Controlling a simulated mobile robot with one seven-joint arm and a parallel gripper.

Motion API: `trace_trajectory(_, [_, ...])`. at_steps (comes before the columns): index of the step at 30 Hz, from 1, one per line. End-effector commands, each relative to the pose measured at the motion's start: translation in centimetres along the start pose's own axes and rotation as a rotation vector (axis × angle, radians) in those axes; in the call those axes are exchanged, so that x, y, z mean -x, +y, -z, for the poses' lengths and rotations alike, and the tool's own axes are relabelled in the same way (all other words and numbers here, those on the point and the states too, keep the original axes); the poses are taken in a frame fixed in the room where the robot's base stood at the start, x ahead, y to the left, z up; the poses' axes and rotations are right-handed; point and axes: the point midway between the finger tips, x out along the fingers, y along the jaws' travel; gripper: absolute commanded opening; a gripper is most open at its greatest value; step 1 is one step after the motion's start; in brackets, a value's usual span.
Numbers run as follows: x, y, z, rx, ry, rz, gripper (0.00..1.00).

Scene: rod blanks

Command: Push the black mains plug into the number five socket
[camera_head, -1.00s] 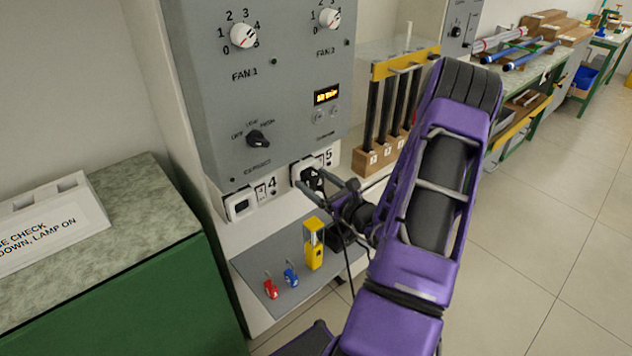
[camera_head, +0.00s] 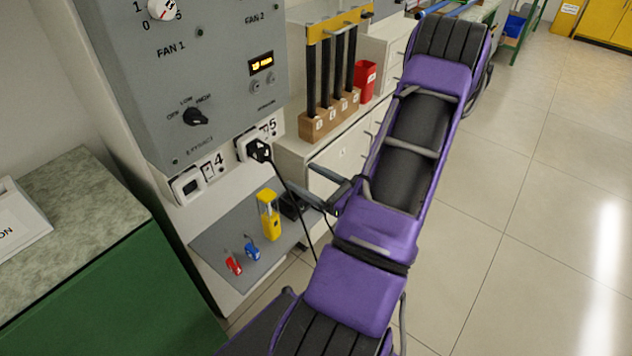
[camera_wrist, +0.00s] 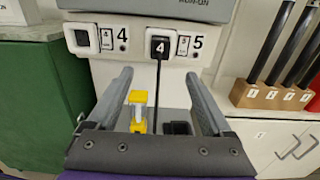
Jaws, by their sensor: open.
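The black mains plug (camera_head: 260,151) sits against the face of the number five socket (camera_head: 243,146), and its black cord hangs down. In the wrist view the plug (camera_wrist: 158,48) shows a white 4 on its back and covers most of the socket, left of the 5 label. Whether its pins are fully in is hidden. My gripper (camera_head: 299,181) is open and empty, apart from the plug, back from it and lower. In the wrist view its two fingers (camera_wrist: 160,76) stand wide on either side of the cord.
The number four socket (camera_head: 187,187) is empty to the left. A shelf (camera_head: 215,240) below holds a yellow device (camera_head: 268,214) and red and blue small items. A wooden block (camera_head: 325,118) with black rods stands right of the panel.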

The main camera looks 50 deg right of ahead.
Motion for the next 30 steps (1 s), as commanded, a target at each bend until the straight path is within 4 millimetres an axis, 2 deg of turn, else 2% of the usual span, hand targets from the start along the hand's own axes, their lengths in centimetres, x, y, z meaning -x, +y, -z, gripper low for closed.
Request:
trace_trajectory(3, [1.5, -0.1, 0.0, 0.001, 0.001, 0.002, 0.84])
trace_trajectory(9, [2.4, 0.0, 0.0, 0.001, 0.0, 0.0, 0.84])
trace_trajectory(26, [2.3, 0.0, 0.0, 0.001, 0.0, -0.003, 0.84])
trace_trajectory(29, [1.3, 0.9, -0.6, 0.015, 0.006, -0.05, 0.84])
trace_trajectory(30, [0.5, 1.9, -1.1, 0.029, 0.011, -0.096, 0.84])
